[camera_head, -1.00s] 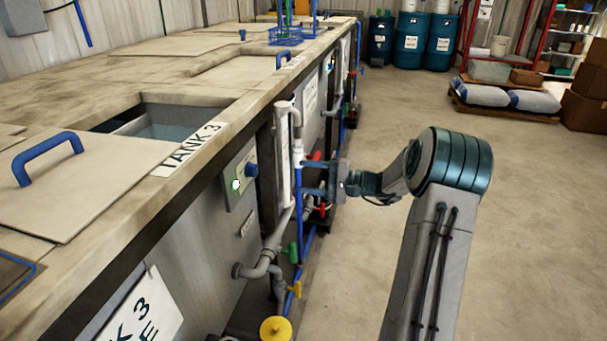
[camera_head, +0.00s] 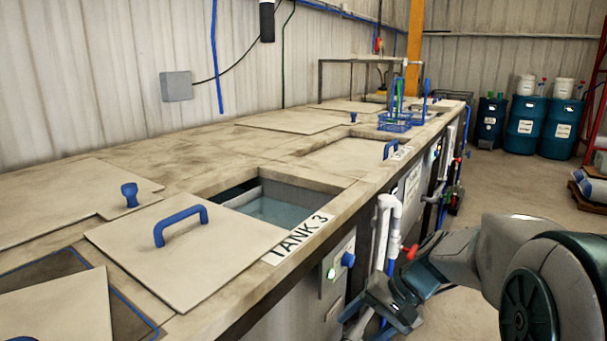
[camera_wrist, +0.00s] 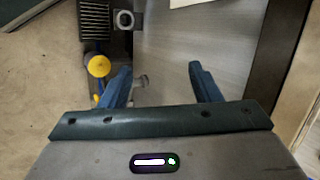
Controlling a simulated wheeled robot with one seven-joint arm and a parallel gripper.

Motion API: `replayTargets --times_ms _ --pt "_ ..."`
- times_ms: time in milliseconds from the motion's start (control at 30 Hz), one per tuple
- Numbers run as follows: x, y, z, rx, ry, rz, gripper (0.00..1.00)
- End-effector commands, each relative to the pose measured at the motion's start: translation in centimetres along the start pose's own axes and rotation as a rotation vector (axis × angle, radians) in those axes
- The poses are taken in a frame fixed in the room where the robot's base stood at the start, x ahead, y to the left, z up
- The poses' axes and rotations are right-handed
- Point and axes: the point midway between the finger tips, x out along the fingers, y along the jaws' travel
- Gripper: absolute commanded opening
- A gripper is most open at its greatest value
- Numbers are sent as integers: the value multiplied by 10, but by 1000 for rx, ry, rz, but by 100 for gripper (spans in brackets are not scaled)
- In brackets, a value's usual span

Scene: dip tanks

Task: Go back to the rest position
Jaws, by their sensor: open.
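My gripper (camera_head: 378,307) is low beside the front of the tank line, near the panel with a lit green button (camera_head: 331,273) below the TANK 3 label (camera_head: 299,239). In the wrist view my gripper (camera_wrist: 160,82) shows its two blue fingers spread apart with nothing between them. The grey tank front (camera_wrist: 180,45) lies behind the fingers, with a small pipe fitting visible between them. My arm is folded at the right of the head view.
White pipes and a red valve handle (camera_head: 410,251) run down the tank front close to my gripper. A yellow valve wheel (camera_wrist: 99,66) is left of the fingers. The TANK 3 lid (camera_head: 165,258) lies beside its opening.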

Motion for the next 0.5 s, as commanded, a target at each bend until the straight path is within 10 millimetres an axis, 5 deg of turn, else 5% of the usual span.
replayTargets --times_ms 200,500 --pt "-27 5 59 -133 61 239 57" --pt "-64 26 110 -316 193 482 57"
